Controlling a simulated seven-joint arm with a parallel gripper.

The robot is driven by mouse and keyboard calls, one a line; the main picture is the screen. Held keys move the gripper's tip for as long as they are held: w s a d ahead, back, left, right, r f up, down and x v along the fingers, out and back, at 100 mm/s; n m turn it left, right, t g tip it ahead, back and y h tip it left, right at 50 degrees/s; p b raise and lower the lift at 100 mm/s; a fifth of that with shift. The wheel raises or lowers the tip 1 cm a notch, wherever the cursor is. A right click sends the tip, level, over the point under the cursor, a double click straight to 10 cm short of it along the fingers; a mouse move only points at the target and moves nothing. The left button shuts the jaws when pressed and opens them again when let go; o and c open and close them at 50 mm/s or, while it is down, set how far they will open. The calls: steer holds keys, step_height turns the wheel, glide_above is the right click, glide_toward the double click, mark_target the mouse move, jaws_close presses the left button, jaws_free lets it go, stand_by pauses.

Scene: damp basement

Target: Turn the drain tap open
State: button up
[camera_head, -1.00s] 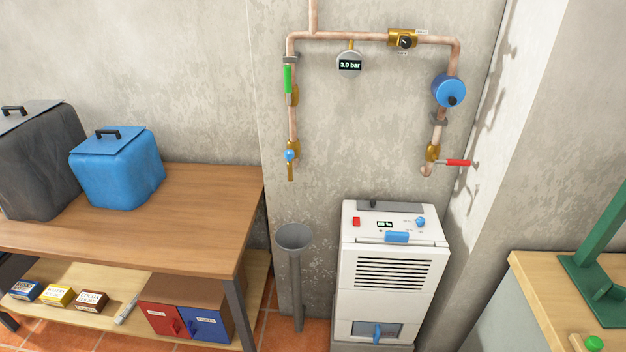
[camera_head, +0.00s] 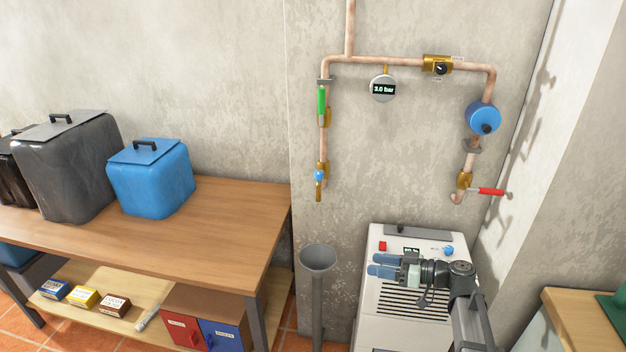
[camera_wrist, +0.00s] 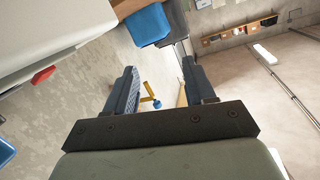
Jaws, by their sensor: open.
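The drain tap is a brass tap with a small blue handle (camera_head: 319,175), at the lower end of the left copper pipe, above a grey funnel (camera_head: 318,258). In the wrist view the brass tap (camera_wrist: 149,92) shows small and some way off, between the fingers. My gripper (camera_head: 370,264) is in front of the white machine, lower and to the right of the tap, with its fingers pointing left. In the wrist view my gripper (camera_wrist: 157,82) has its fingers wide apart with nothing between them. It does not touch the tap.
Other pipe fittings are a green lever (camera_head: 322,100), a gauge reading 3.0 bar (camera_head: 383,88), a blue round unit (camera_head: 483,118) and a red lever (camera_head: 491,191). The white machine (camera_head: 378,300) stands below. A wooden bench (camera_head: 225,215) with bins is at left.

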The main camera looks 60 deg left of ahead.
steer(key=n+y, duration=0.2)
glide_toward(315, 172)
steer(key=v, duration=0.3)
steer(key=x, duration=1.4)
steer(key=shift+w+a+f, duration=0.1)
steer(key=shift+w+f, duration=0.05)
steer(key=shift+w, duration=0.05)
steer(key=c, duration=1)
steer(key=shift+o, duration=0.2)
